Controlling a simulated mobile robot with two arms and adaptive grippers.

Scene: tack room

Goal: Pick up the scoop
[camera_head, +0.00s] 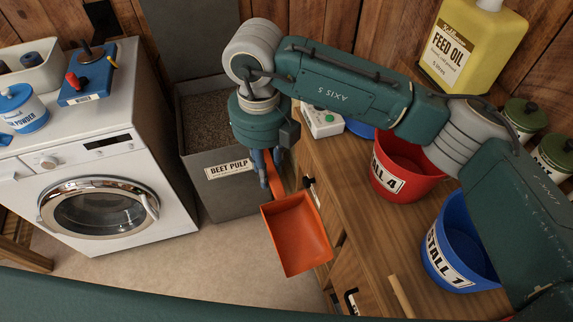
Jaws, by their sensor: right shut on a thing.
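The orange scoop (296,236) hangs in the middle of the head view, its tray-like pan tilted toward me. My right gripper (269,178) points down and is shut on the scoop's handle, most of which the fingers hide. The scoop is in the air in front of the wooden cabinet, beside the grey beet pulp bin (228,192). My left gripper does not show.
A washing machine (95,165) with a blue box (88,77) and white tubs on top stands at the left. The wooden counter (375,238) at the right bears a red bucket (400,178), a blue bucket (455,250) and a yellow feed oil jug (472,45).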

